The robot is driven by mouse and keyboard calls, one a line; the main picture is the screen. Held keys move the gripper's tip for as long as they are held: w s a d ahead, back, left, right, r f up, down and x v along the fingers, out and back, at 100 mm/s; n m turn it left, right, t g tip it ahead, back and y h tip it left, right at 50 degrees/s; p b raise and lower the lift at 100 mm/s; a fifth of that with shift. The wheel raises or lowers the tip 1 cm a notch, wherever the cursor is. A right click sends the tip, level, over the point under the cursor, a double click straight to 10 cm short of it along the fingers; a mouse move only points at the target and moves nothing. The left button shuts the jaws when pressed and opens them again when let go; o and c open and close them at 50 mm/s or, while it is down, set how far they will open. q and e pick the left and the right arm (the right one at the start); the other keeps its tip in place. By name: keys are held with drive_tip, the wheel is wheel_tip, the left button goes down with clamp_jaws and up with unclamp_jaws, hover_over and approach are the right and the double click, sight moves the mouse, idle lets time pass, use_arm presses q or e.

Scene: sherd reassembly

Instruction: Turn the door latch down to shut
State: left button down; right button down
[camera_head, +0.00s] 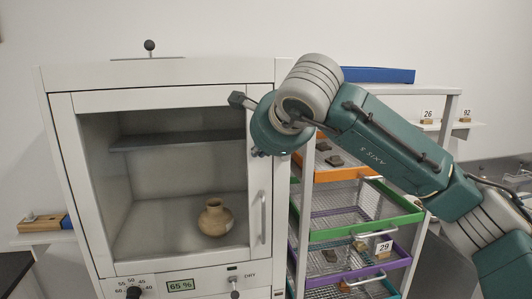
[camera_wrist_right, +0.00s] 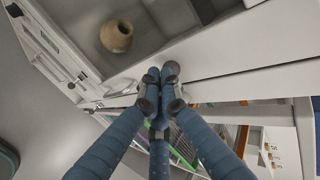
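The cabinet door (camera_head: 88,101) is a white frame around a large window, and it looks closed or nearly so. A vertical bar handle (camera_head: 263,216) is on its right stile; in the wrist view it shows left of my fingers (camera_wrist_right: 122,94). My left gripper is not in view.
A round clay pot (camera_head: 215,217) stands inside the cabinet, below a shelf (camera_head: 178,140). Knobs and a green 65 % display (camera_head: 180,286) are below the door. A rack with coloured wire drawers (camera_head: 366,227) holding sherds stands close on the right, under my right arm.

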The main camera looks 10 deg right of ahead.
drive_tip(key=shift+a+f, duration=0.1)
drive_tip(key=shift+f, duration=0.25)
drive_tip(key=shift+d+f+b, duration=0.1)
drive_tip(key=shift+d+b, duration=0.35)
drive_tip(key=shift+d, duration=0.35)
